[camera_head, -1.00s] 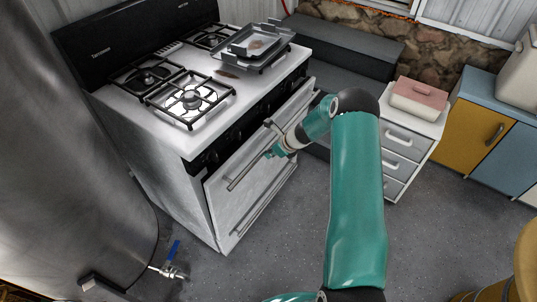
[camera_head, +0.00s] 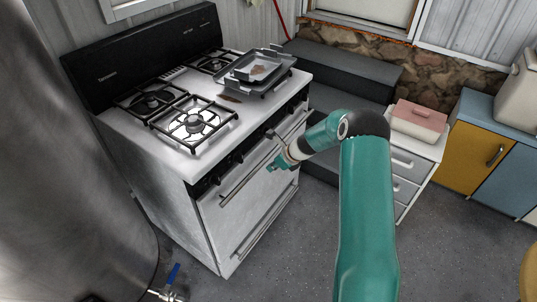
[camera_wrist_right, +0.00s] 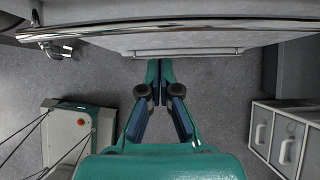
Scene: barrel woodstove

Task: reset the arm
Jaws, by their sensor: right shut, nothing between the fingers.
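My right arm reaches out in the head view, with its right gripper (camera_head: 273,163) in front of the white oven door (camera_head: 245,210) of the stove, close to the long door handle (camera_head: 238,183). In the right wrist view, the two fingers (camera_wrist_right: 159,98) are together at their tips with nothing between them. The bright handle bar (camera_wrist_right: 200,24) crosses the top of that view, above the fingertips and apart from them. The oven door looks closed in the head view. My left gripper is not in view.
A grey pan (camera_head: 250,72) sits on the stove top (camera_head: 160,145) among black grates. A steel tank (camera_head: 60,190) stands left. A white drawer unit (camera_head: 405,165) with a pink-lidded box (camera_head: 420,115) stands right of my arm. Open floor (camera_head: 450,240) lies at lower right.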

